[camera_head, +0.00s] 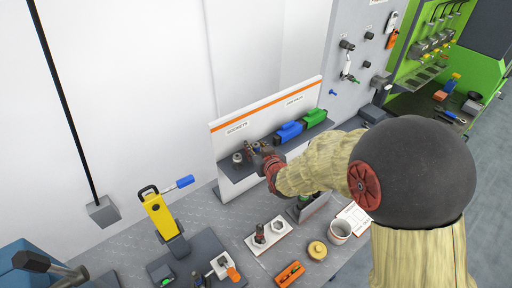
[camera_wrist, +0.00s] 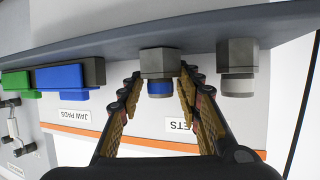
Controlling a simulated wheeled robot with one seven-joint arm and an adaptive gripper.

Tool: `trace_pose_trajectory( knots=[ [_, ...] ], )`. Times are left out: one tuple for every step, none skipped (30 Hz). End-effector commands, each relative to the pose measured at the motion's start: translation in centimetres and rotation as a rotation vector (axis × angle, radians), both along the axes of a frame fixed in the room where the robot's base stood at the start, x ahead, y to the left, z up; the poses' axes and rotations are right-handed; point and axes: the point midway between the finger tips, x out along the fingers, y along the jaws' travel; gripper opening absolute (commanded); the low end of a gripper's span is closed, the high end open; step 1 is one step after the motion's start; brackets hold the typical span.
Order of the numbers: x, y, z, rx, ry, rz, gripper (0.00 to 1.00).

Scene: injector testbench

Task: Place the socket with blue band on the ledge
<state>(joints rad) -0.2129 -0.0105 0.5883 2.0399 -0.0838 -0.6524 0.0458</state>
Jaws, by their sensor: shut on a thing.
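The socket with blue band (camera_wrist: 160,70) is a grey hex piece with a blue ring, between my gripper's fingers (camera_wrist: 158,95) in the wrist view. My gripper is shut on it. That view is upside down, and the socket's hex end is at the dark ledge (camera_wrist: 120,47); I cannot tell whether it rests there or hovers just above. In the head view my gripper (camera_head: 262,160) is over the ledge (camera_head: 229,174), below the sockets label. The blue-banded socket cannot be made out there.
A white-banded socket (camera_wrist: 237,68) stands on the ledge beside the held one, also in the head view (camera_head: 237,158). Blue (camera_head: 289,132) and green (camera_head: 313,116) jaw pads lie farther along the ledge. A white holder (camera_head: 268,236), a mug (camera_head: 340,231) and a yellow tool (camera_head: 160,217) stand on the bench below.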

Motion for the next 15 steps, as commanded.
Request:
trace_pose_trajectory(
  knots=[
    [0.06, 0.0, -0.05, 0.001, -0.003, 0.0, 0.02],
    [0.07, 0.01, -0.02, 0.001, -0.004, 0.0, 0.02],
    [0.07, 0.01, 0.04, 0.001, -0.004, 0.0, 0.02],
    [0.07, 0.01, 0.04, 0.001, -0.004, 0.0, 0.02],
    [0.06, 0.01, 0.05, 0.001, -0.004, 0.0, 0.02],
    [0.06, 0.01, 0.04, 0.001, -0.004, 0.0, 0.02],
    [0.06, 0.01, 0.02, 0.001, -0.004, 0.0, 0.02],
    [0.06, 0.01, -0.04, 0.001, -0.004, 0.0, 0.02],
    [0.06, 0.0, -0.15, 0.001, -0.004, 0.0, 0.02],
    [0.05, 0.0, -0.24, 0.001, -0.004, 0.0, 0.02],
    [0.05, 0.0, -0.32, 0.001, -0.004, 0.0, 0.02],
    [0.02, 0.0, -0.34, 0.001, -0.002, 0.0, 0.35],
    [0.02, 0.01, -0.3, 0.001, -0.002, 0.0, 0.37],
    [0.02, 0.01, -0.28, 0.001, -0.002, 0.0, 0.39],
    [0.03, 0.01, -0.27, 0.001, -0.002, 0.0, 0.41]
  ],
)
